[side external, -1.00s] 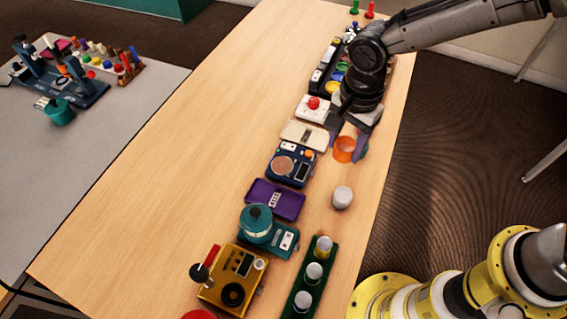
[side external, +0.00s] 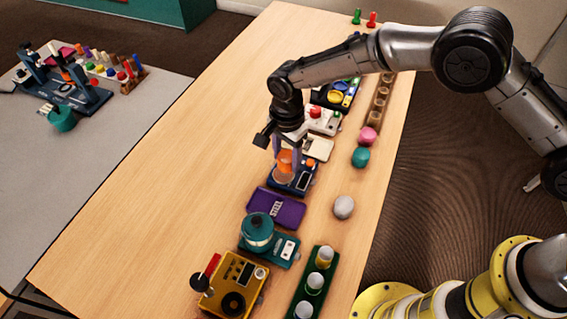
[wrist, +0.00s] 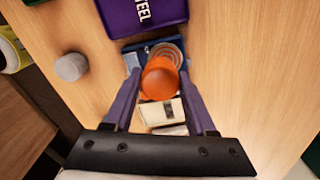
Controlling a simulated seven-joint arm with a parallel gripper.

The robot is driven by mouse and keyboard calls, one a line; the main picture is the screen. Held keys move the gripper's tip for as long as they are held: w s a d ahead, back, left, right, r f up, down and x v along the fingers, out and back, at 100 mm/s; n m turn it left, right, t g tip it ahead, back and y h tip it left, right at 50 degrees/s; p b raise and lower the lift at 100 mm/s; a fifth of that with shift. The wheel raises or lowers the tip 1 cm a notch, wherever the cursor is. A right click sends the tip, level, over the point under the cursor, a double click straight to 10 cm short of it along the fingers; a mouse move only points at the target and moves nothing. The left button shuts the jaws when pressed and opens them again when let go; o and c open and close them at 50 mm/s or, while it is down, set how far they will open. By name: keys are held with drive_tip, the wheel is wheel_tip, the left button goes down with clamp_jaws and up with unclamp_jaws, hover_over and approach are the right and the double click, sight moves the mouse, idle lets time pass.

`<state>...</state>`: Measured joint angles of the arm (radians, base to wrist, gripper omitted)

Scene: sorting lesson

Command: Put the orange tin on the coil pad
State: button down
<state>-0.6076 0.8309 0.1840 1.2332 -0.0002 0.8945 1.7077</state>
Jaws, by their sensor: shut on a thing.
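My gripper (side external: 286,160) is shut on the orange tin (side external: 287,156), with a purple finger on either side of it. In the wrist view the tin (wrist: 160,80) sits between the two fingertips (wrist: 160,76). The coil pad, a round copper-coloured disc (wrist: 168,50) on a dark blue device (side external: 303,181), shows just beyond the tin in the wrist view, partly hidden by it. In the side view the tin is over the disc's area and covers part of it. The exact height of the tin above the pad cannot be told.
A purple plate marked STEEL (side external: 276,208) and a teal pot on a teal device (side external: 257,230) stand nearer. A cream device (side external: 318,148) is behind. A grey lump (side external: 344,207), a teal one (side external: 361,156) and a pink one (side external: 368,136) lie right. The table's left side is clear.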

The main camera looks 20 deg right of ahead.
sight(284, 165)
drive_tip(key=shift+w+a+f, duration=0.15)
drive_tip(key=shift+w+f, duration=0.1)
drive_tip(key=shift+f, duration=0.05)
drive_tip(key=shift+w+a+f, duration=0.1)
drive_tip(key=shift+f, duration=1.55)
drive_tip(key=shift+f, duration=0.2)
drive_tip(key=shift+c, duration=1.1)
unclamp_jaws()
drive_tip(key=shift+r, duration=0.1)
wheel_tip(284, 165, up, 12)
drive_tip(key=shift+r, duration=0.1)
